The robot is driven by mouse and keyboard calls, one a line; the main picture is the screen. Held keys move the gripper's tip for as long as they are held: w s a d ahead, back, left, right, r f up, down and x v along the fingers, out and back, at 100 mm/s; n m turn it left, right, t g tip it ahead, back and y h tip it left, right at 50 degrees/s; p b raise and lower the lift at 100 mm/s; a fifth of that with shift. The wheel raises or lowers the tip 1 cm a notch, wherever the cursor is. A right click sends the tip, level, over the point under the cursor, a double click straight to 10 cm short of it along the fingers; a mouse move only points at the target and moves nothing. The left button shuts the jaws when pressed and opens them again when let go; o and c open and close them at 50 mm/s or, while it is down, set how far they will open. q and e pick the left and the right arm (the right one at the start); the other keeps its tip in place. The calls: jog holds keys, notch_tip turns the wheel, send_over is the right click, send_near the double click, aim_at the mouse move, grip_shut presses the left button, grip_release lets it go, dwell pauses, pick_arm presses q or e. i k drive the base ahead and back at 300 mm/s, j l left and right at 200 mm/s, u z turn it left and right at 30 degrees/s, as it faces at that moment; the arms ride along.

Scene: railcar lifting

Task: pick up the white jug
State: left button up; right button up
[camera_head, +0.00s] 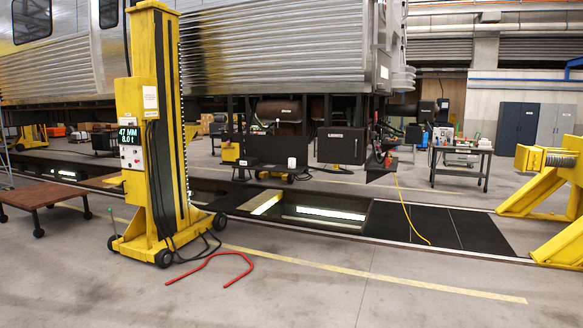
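A small white upright object (291,163) shows under the railcar, just beyond the pit, beside low black equipment. It may be the white jug, but it is too small to tell. A pale item (443,136) among the things on the workbench at the right is also too small to identify. Neither of my grippers is in view.
A yellow lifting jack (153,130) on wheels stands at the left, with a red bent bar (222,262) on the floor before it. An open pit (310,212) crosses the middle. A workbench (461,151) and a yellow buffer stop (550,180) stand right. The front floor is mostly clear.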

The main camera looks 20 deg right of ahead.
aim_at(292, 162)
jog(key=i+l+z, duration=0.15)
jog(key=i, duration=0.2)
jog(key=i+z, duration=0.15)
jog(key=i, duration=0.15)
jog(key=i+l+z, duration=0.1)
jog(key=i+z, duration=0.2)
jog(key=i, duration=3.65)
jog(key=i+u, duration=0.1)
jog(key=i, duration=0.9)
jog(key=i+l+u, duration=0.15)
jog(key=i, duration=0.8)
